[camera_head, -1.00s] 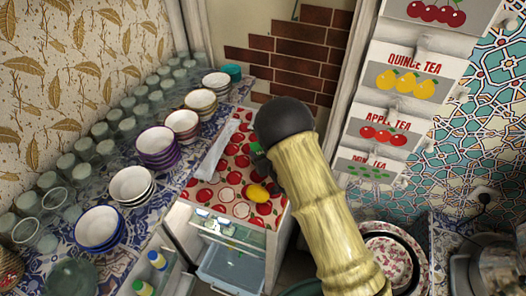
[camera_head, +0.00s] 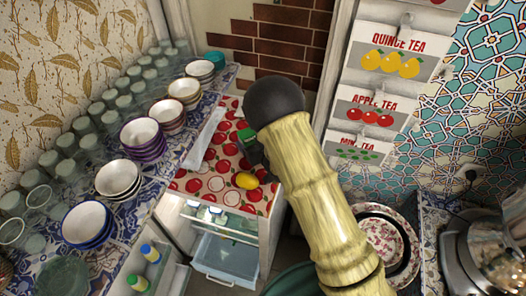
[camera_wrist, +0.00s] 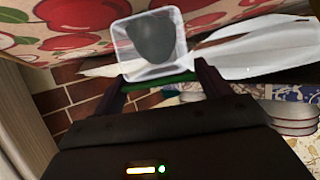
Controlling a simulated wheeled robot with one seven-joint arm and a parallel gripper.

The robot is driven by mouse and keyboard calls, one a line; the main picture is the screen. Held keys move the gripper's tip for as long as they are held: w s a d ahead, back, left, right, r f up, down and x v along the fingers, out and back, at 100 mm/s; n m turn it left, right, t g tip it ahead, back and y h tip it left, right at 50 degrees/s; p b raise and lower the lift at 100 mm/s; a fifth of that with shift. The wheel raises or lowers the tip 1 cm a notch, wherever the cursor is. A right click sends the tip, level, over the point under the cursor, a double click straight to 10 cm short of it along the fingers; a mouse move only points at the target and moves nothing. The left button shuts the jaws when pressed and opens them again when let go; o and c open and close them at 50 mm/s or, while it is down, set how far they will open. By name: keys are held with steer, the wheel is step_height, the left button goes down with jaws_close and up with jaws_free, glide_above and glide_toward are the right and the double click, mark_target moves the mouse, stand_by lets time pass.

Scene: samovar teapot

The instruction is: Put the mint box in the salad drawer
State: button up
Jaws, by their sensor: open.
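A small green box (camera_head: 247,135), which looks like the mint box, is at the far part of the cherry-patterned fridge top (camera_head: 222,165), beside my gripper. In the wrist view its green edge (camera_wrist: 160,81) lies between the fingertips of my open gripper (camera_wrist: 162,78). A clear tub with a dark lump (camera_wrist: 152,42) shows just beyond that edge; I cannot tell whether it is part of the same box. My arm hides much of the gripper in the head view. A bluish translucent drawer (camera_head: 226,262), likely the salad drawer, is low in the open fridge.
A lemon (camera_head: 246,180) lies on the fridge top. A pale cloth or bag (camera_head: 203,138) lies along its left side. Stacked bowls (camera_head: 118,179) and many glasses stand on the counter at left. The open fridge door (camera_head: 150,270) holds small bottles. Tea boxes (camera_head: 370,110) hang at right.

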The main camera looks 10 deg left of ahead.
steer(key=b+v, duration=0.3)
steer(key=v, duration=0.7)
steer(key=shift+s, duration=0.2)
stand_by(0.3)
steer(key=d+r+m+g+h, duration=0.1)
steer(key=d+m+h, duration=0.15)
steer(key=d, duration=0.55)
steer(key=d+r+m+g+h, duration=0.1)
steer(key=d+r+m+h, duration=0.1)
steer(key=d+h, duration=0.35)
steer(key=s+d+r+m+g, duration=0.3)
steer(key=s+d+r+g, duration=0.1)
steer(key=s+d, duration=0.8)
steer(key=shift+s+d+g+h, duration=0.35)
steer(key=shift+s+g, duration=0.45)
steer(key=shift+s, duration=0.15)
steer(key=shift+o, duration=0.2)
steer(key=shift+m, duration=0.25)
